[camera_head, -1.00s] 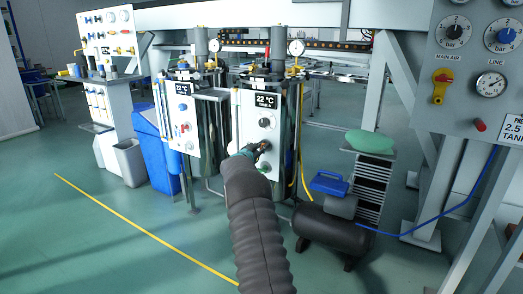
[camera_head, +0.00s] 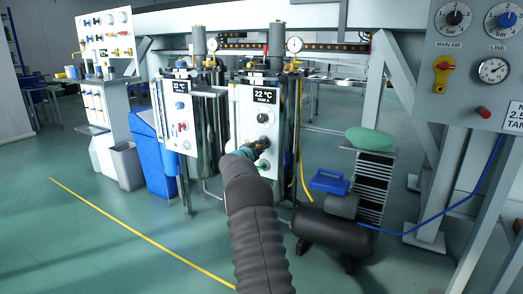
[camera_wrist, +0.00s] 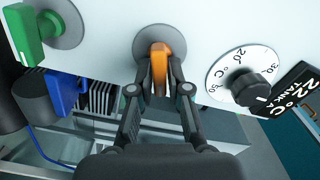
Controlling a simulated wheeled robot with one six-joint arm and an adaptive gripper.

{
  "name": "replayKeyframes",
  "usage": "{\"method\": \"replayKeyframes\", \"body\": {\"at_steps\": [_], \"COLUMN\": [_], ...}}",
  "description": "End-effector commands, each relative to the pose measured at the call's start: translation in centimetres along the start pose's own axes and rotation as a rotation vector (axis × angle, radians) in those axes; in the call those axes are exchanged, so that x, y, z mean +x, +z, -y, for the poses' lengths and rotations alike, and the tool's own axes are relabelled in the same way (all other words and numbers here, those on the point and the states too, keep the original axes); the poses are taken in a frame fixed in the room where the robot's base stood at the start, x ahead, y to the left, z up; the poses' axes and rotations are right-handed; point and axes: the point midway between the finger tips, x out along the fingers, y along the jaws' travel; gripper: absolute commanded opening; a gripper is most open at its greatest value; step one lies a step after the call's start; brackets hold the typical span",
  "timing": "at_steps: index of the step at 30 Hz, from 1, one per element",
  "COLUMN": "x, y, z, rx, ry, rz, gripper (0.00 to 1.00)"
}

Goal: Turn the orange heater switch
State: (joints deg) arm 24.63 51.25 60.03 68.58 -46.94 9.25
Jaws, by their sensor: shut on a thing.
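The orange heater switch (camera_wrist: 160,62) sits on a round grey base on the white panel (camera_wrist: 110,50) in the wrist view. My gripper (camera_wrist: 161,80) is shut on it, with one finger on each side of the orange handle. In the head view my gripper (camera_head: 262,144) is at the front of the white panel of the right tank (camera_head: 252,108), below a black dial. The orange switch is too small and covered to make out there.
In the wrist view a black temperature dial (camera_wrist: 249,87) is right of the switch. A compressor (camera_head: 332,230) stands on the floor right of my arm.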

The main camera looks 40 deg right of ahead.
Motion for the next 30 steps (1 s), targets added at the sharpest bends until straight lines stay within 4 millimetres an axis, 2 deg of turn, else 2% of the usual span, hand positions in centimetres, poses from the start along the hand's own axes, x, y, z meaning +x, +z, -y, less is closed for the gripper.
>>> {"method": "replayKeyframes", "body": {"at_steps": [6,15,30], "x": [0.06,0.08,0.09], "y": [-0.07,-0.07,-0.07], "z": [-0.40,-0.55,-0.65], "rx": [0.170,0.321,0.375], "ry": [0.002,0.002,0.003], "rz": [-0.003,-0.004,-0.004], "gripper": [0.00,0.00,0.00]}}
